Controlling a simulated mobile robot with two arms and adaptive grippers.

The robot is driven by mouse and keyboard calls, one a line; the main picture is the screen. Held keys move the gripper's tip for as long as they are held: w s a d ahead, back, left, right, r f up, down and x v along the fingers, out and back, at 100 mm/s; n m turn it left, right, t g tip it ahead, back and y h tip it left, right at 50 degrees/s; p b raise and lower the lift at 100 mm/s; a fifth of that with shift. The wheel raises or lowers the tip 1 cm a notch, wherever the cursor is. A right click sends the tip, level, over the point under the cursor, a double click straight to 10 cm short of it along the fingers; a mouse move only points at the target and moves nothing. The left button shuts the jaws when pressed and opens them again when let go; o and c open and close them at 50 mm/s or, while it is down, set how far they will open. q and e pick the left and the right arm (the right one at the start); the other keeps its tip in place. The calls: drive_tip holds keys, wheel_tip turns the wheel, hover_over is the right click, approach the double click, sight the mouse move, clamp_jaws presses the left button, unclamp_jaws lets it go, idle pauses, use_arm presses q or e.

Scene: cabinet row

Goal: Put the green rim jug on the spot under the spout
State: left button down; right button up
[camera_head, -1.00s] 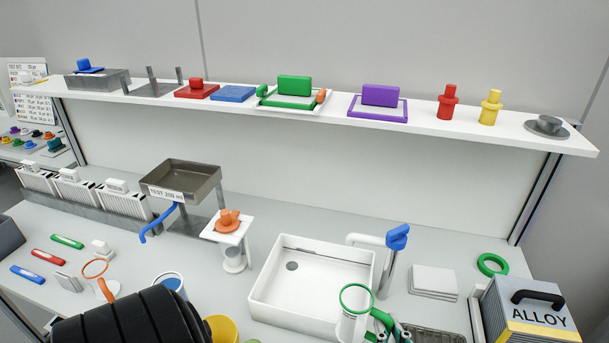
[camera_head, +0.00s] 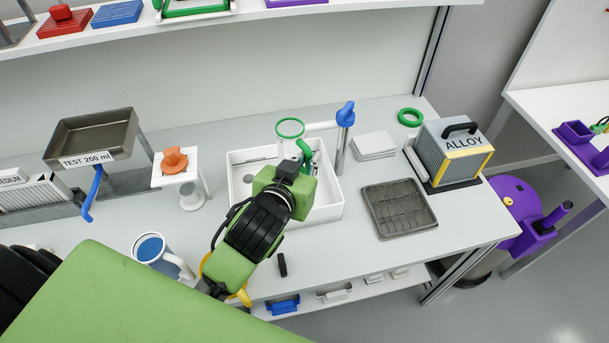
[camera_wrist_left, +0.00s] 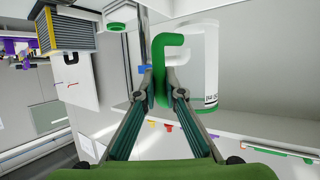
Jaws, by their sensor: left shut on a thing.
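The jug with the green rim (camera_head: 290,128) is held over the white sink, close to the tap's spout. My left gripper (camera_head: 302,166) is shut on its green handle (camera_wrist_left: 162,62). The jug's pale, see-through body shows in the left wrist view (camera_wrist_left: 203,58), beside the fingers. The tap (camera_head: 340,150) has a blue knob (camera_head: 346,114) and a white spout (camera_head: 321,126) pointing left towards the jug. The spot under the spout is hidden. Whether the jug touches the sink floor cannot be told. My right gripper is not in view.
The sink (camera_head: 333,208) has raised walls around the jug. White tiles (camera_head: 374,145), a green ring (camera_head: 410,117), a dark grid tray (camera_head: 400,208) and the ALLOY box (camera_head: 452,152) stand right. A blue-filled mug (camera_head: 152,248) and an orange-topped stand (camera_head: 175,161) are left.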

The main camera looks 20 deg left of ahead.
use_arm(q)
drive_tip(key=shift+r, duration=0.15)
wheel_tip(320, 180, down, 13)
drive_tip(key=shift+f+b, duration=0.2)
drive_tip(key=shift+b, duration=0.3)
drive_tip(key=w+p, duration=0.1)
drive_tip(key=w, duration=0.2)
drive_tip(key=shift+w, duration=0.95)
drive_tip(key=w+p, duration=0.1)
drive_tip(key=w, duration=0.2)
drive_tip(key=shift+w, duration=0.15)
drive_tip(key=shift+f, duration=0.75)
drive_tip(key=shift+r, duration=0.1)
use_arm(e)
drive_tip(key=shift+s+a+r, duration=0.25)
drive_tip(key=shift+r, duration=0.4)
